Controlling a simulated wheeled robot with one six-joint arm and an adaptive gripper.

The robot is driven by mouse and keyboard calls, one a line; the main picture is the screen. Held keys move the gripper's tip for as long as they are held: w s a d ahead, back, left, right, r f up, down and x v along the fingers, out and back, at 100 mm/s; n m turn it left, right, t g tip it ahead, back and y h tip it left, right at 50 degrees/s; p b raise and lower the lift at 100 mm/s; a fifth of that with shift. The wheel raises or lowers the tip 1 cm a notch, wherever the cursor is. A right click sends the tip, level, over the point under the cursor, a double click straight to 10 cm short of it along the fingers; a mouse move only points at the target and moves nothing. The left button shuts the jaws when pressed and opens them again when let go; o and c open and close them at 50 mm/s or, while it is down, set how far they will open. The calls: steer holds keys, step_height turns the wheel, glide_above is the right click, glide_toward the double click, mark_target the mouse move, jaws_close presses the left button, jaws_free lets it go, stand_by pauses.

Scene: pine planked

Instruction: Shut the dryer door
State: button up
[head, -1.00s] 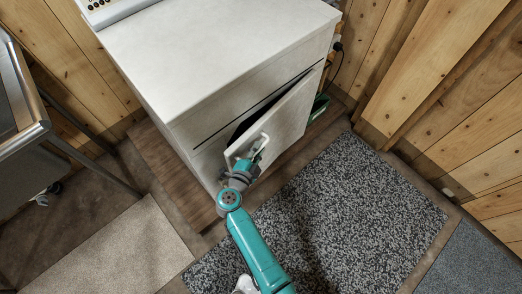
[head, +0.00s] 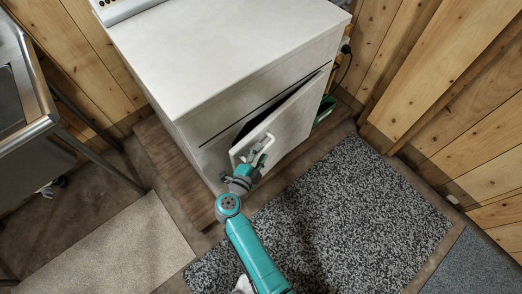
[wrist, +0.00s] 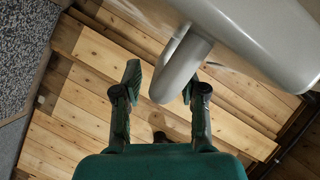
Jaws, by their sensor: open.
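The dryer (head: 215,60) is a white box-shaped machine against the plank wall. Its door (head: 287,122) stands partly open, with a dark gap along its top and left edge. A pale handle (head: 254,148) sits at the door's left side; in the wrist view the handle (wrist: 178,65) curves out from the door (wrist: 265,35). My gripper (wrist: 162,85) is open, with one finger on each side of the handle. In the head view my gripper (head: 258,160) is at the handle, its fingers partly hidden. I cannot tell whether a finger touches the handle.
The dryer stands on a low wooden platform (head: 170,165). A speckled dark mat (head: 350,205) lies in front, and a beige mat (head: 125,250) lies to the left. A metal table (head: 45,125) stands at the left. A green object (head: 324,108) lies beside the dryer's right side.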

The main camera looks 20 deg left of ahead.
steer(key=v, duration=0.5)
steer(key=shift+s, duration=0.4)
